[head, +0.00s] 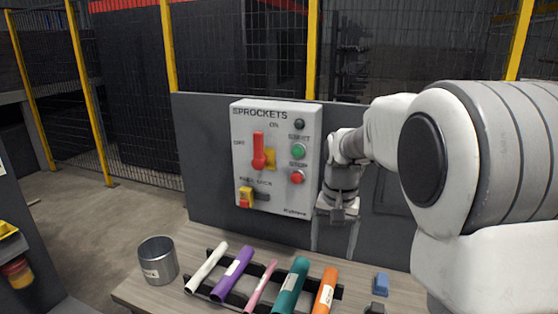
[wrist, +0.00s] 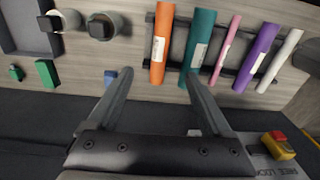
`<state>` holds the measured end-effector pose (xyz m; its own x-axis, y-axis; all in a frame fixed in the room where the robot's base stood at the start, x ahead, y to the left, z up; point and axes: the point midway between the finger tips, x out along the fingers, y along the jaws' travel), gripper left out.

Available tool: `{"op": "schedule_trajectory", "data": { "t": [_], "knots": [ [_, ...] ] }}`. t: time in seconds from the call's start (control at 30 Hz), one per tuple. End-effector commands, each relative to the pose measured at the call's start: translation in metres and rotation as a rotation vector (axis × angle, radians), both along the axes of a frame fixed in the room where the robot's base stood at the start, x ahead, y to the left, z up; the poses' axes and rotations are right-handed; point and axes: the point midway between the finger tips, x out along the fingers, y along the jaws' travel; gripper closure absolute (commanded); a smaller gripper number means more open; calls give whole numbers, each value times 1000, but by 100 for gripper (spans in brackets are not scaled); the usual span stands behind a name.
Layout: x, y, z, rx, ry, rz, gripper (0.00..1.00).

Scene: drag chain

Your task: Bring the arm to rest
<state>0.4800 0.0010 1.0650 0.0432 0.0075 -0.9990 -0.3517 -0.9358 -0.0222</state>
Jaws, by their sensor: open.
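My gripper (head: 335,236) hangs in front of the dark grey panel, just right of the control box, with its fingers pointing down above the back of the table. In the wrist view the two fingers of my gripper (wrist: 158,88) stand wide apart with nothing between them. My white arm reaches in from the right in the head view and hides part of the table and panel. The grey control box (head: 248,195) marked SPROCKETS carries a red lever, a green button, a red button and a yellow-and-red part at lower left.
Coloured tubes, among them orange (head: 326,290), teal (head: 290,285) and purple (head: 232,273), lie on a black rack on the table. A metal bin (head: 158,260) stands at left. A blue block (head: 381,283) lies at right. A yellow-posted mesh fence stands behind.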

Motion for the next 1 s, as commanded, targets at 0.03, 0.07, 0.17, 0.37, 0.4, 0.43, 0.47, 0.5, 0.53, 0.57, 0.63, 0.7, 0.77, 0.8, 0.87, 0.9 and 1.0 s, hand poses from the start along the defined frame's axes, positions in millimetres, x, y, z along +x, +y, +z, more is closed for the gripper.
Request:
{"op": "schedule_trajectory", "data": {
  "t": [0.03, 0.07, 0.17, 0.37, 0.4, 0.43, 0.47, 0.5, 0.53, 0.57, 0.63, 0.7, 0.77, 0.8, 0.87, 0.9, 1.0],
  "knots": [
    [-9, 0, 14, 3, -22, 11, 16],
    [-15, 0, 20, 4, -34, 20, 16],
    [-35, -1, 40, 6, -73, 50, 16],
    [-76, -1, 71, 4, -150, 110, 16],
    [-84, -1, 76, 2, -165, 123, 16],
    [-91, -1, 79, 1, -177, 133, 16],
    [-97, -1, 83, -1, -189, 141, 16],
    [-106, -1, 87, -3, -204, 154, 16],
    [-112, -1, 89, -5, -215, 163, 16],
    [-118, -1, 92, -8, -227, 172, 16],
    [-133, 0, 98, -15, -253, 194, 16],
    [-148, 0, 102, -23, -282, 214, 16],
    [-160, 0, 104, -31, -304, 233, 16],
    [-169, 0, 106, -37, -318, 244, 16],
    [-180, 0, 107, -46, -341, 263, 16],
    [-188, 0, 108, -52, -357, 274, 16],
    [-206, 0, 107, -70, -389, 302, 16]
  ]
}}
